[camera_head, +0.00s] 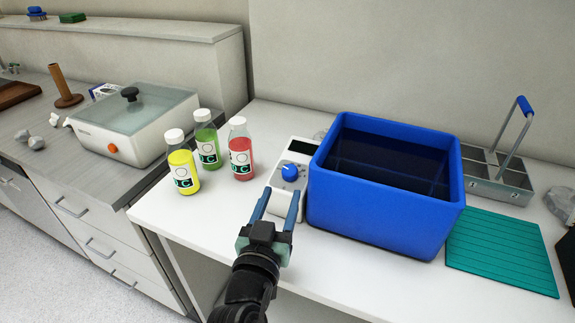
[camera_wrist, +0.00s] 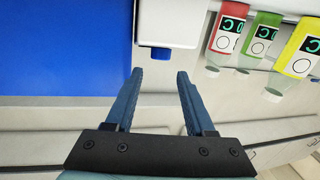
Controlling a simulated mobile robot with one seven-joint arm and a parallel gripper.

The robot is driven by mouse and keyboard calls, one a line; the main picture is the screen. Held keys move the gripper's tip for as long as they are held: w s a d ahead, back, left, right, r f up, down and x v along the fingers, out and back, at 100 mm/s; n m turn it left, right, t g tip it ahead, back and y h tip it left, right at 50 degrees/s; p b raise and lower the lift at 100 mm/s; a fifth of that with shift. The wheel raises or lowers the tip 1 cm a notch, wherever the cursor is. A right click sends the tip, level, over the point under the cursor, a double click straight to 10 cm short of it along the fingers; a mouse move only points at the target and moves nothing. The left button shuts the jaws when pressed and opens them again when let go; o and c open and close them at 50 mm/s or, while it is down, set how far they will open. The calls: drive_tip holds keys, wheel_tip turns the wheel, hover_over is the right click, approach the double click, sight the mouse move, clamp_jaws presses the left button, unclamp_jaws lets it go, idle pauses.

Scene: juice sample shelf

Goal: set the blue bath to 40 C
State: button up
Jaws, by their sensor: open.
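The blue bath (camera_head: 378,212) is an open blue tub of dark liquid on the white bench; its wall fills the left of the wrist view (camera_wrist: 65,50). A white control unit with a small dark display stands against its left side. A blue round knob (camera_head: 290,172) is on the unit's front. In the wrist view the knob (camera_wrist: 160,54) shows as a blue piece at the end of the white unit (camera_wrist: 168,22). My gripper (camera_head: 281,203) is open and empty, in front of the unit. Its fingers (camera_wrist: 159,77) point toward the knob, apparently apart from it. The display reading is too small to tell.
Yellow, green and red bottles (camera_head: 240,150) stand left of the unit. A teal ribbed mat (camera_head: 500,252) and a grey metal carrier (camera_head: 490,178) are at right. A lidded white bath (camera_head: 130,125) with an orange knob stands on the grey counter. Bare bench lies in front.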

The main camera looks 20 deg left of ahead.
sight(289, 173)
drive_tip(key=w, duration=0.3)
drive_tip(key=w+a, duration=0.1)
drive_tip(key=w, duration=0.2)
drive_tip(key=w+p, duration=0.1)
drive_tip(key=w, duration=0.2)
drive_tip(key=shift+a, duration=0.25)
drive_tip(key=shift+c, duration=0.2)
clamp_jaws()
